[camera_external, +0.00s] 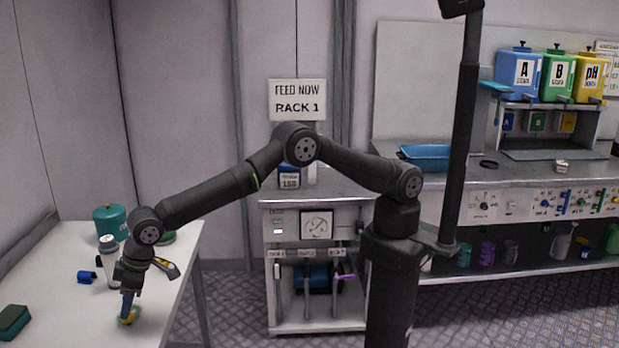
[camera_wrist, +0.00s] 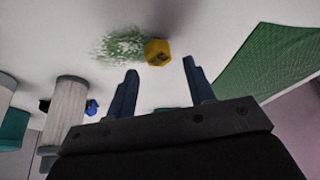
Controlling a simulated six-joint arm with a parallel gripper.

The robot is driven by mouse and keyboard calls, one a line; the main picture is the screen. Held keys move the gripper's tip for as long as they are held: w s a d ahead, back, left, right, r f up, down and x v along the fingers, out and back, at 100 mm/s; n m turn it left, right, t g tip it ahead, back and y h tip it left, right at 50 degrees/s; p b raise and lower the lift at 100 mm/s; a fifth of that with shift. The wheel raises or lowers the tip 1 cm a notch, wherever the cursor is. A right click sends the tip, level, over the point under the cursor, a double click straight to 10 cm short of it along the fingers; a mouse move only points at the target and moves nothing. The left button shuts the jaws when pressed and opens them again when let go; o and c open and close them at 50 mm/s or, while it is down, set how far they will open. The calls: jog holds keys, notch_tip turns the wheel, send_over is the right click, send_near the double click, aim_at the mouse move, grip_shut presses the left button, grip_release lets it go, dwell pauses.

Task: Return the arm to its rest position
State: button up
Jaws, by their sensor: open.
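My gripper (camera_external: 128,301) is at the end of my arm, low over the white table at the left of the external view, pointing down. In the wrist view its two blue fingers (camera_wrist: 160,66) stand apart with nothing between them. A small yellow six-sided piece (camera_wrist: 157,52) lies on the table just beyond the fingertips, beside a patch of green specks (camera_wrist: 122,46). In the external view yellow shows right at the fingertips (camera_external: 130,318); I cannot tell whether they touch it. My arm is stretched out to the left from its base.
On the white table (camera_external: 80,320) are a teal canister (camera_external: 110,222), a white cylinder (camera_external: 108,257), a blue piece (camera_external: 87,277) and a dark green block (camera_external: 13,320). A green mat (camera_wrist: 270,75) shows in the wrist view. A grey cart (camera_external: 318,235) stands behind my arm.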

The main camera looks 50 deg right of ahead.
jog(key=shift+r, duration=0.1)
dwell(0.3)
notch_tip(320, 180, down, 3)
jog(key=shift+r, duration=0.1)
jog(key=v, duration=1.2)
jog(key=x, duration=1.2)
notch_tip(320, 180, up, 4)
jog(key=shift+r, duration=0.1)
jog(key=w+d+r, duration=0.8)
jog(key=d, duration=0.1)
notch_tip(320, 180, up, 8)
jog(key=w+d+m, duration=0.2)
jog(key=w+d, duration=0.5)
jog(key=w, duration=0.3)
jog(key=w+d+m+t+h, duration=0.1)
jog(key=w+d, duration=0.7)
jog(key=w, duration=0.2)
jog(key=shift+w+d+m, duration=0.3)
jog(key=shift+w+m, duration=0.1)
